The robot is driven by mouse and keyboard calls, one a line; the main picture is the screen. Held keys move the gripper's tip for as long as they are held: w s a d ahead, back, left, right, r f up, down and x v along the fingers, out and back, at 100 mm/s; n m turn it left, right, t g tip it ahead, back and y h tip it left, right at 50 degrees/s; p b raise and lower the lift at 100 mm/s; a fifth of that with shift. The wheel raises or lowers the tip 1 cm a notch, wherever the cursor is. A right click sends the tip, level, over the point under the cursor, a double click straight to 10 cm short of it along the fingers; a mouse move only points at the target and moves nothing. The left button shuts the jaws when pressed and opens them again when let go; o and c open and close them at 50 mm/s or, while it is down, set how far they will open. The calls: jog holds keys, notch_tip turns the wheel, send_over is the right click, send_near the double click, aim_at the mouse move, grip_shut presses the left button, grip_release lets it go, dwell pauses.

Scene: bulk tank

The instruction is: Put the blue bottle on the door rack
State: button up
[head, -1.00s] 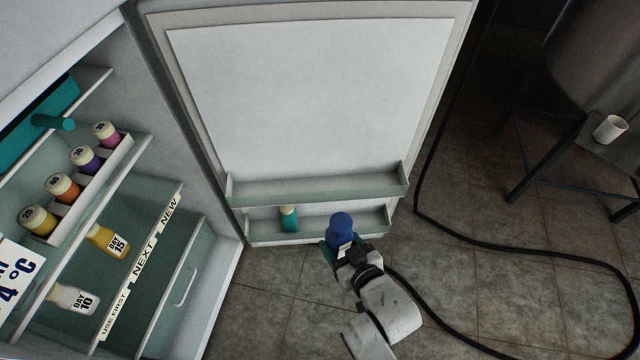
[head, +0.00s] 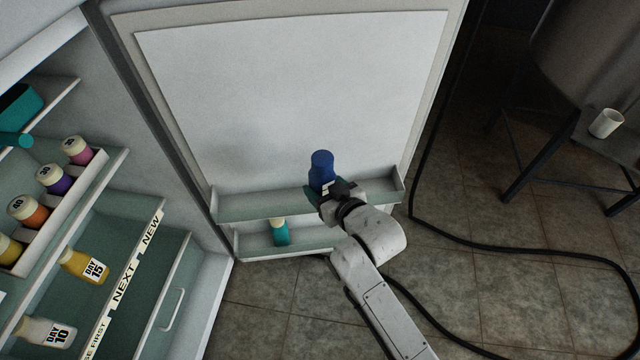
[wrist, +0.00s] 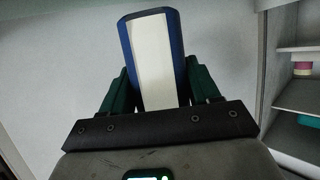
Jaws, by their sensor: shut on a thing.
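The blue bottle (head: 322,165) is upright in my gripper (head: 326,188), in front of the open fridge door at the height of the upper door rack (head: 260,206). The wrist view shows the bottle (wrist: 178,50) with a white label, between my gripper's two green fingers (wrist: 160,85), shut on it. In the head view the bottle overlaps the upper rack's right part. Its base is hidden by my gripper, so I cannot tell whether it touches the rack. The lower door rack (head: 310,241) holds a teal bottle with a cream cap (head: 280,232).
The fridge shelves at left hold a white tray (head: 88,178) of capped bottles, a DAY 15 bottle (head: 84,265) and a DAY 10 bottle (head: 45,332). A black hose (head: 500,240) lies on the floor at right, near a tank stand with a white cup (head: 606,123). The upper rack's left part is clear.

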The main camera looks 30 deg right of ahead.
jog(key=w+d, duration=0.2)
jog(key=w, duration=0.4)
jog(key=f, duration=0.2)
jog(key=f+b, duration=0.1)
jog(key=f, duration=0.3)
jog(key=shift+s+a, duration=0.1)
jog(key=shift+s, duration=0.3)
jog(key=shift+w+f, duration=0.2)
jog(key=shift+f, duration=0.25)
jog(key=shift+f+b, duration=0.2)
jog(key=shift+b, duration=0.2)
jog(key=o, duration=1.2)
jog(key=shift+o, duration=0.2)
